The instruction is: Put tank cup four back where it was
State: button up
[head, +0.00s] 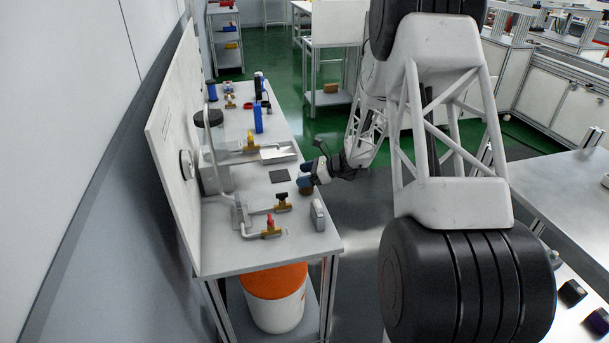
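My gripper (307,182) is in the head view at the right edge of the narrow bench, low over its top. A small brown round piece (306,191) shows just under the fingertips, with dark blue at the fingers. It may be a cup; I see no number on it. The gripper is too small to tell whether its fingers are shut on this piece, or whether the piece touches the bench. A dark square pad (280,176) lies on the bench just left of the gripper. No label reading four can be read anywhere.
Pipes with a red-handled valve (270,226), a black-handled valve (282,203) and a yellow-handled valve (250,142) rise along the bench (225,262). A grey upright block (317,215) stands near the front right edge. A blue bottle (257,118) and white tray (279,153) are farther back.

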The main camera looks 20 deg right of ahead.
jog(key=shift+r, duration=0.15)
jog(key=v, duration=1.2)
jog(key=shift+s, duration=0.1)
dwell(1.8)
